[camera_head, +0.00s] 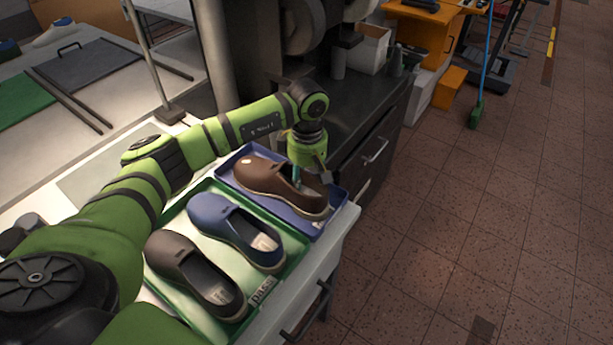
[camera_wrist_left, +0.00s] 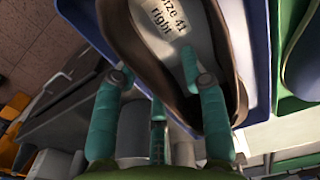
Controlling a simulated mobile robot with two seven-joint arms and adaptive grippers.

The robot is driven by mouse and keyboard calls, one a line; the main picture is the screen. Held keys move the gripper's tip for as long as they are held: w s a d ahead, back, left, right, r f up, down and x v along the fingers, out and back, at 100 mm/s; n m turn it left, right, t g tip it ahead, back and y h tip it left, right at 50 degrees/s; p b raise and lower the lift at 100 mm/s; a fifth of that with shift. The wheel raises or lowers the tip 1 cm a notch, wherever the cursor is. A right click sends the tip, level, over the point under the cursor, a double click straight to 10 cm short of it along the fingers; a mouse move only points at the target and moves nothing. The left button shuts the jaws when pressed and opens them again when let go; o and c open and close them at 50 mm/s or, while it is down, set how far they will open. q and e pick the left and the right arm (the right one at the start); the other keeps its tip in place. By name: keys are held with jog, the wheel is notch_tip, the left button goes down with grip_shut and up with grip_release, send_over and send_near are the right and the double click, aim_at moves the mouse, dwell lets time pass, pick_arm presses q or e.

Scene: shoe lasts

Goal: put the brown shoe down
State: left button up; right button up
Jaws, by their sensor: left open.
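The brown shoe (camera_head: 268,181) rests in the blue tray (camera_head: 229,159), its opening toward the lower right. In the left wrist view its open top (camera_wrist_left: 160,50) shows an insole label reading "size 41 right". My left gripper (camera_head: 305,180) is over the heel end of this shoe. In the wrist view its teal fingers (camera_wrist_left: 155,72) are spread, one reaching into the shoe's opening and one outside its wall. Whether they touch the shoe I cannot tell. My right gripper is in neither view.
A green tray (camera_head: 293,262) marked "pass" lies beside the blue tray, holding a blue shoe (camera_head: 235,228) and a grey-brown shoe (camera_head: 195,270). A dark cabinet (camera_head: 375,125) stands behind. Open tiled floor (camera_head: 480,220) lies to the right.

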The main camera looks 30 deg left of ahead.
pick_arm(q)
jog(key=shift+r, duration=0.5)
notch_tip(320, 180, up, 11)
jog(key=b, duration=0.3)
jog(key=shift+r, duration=0.15)
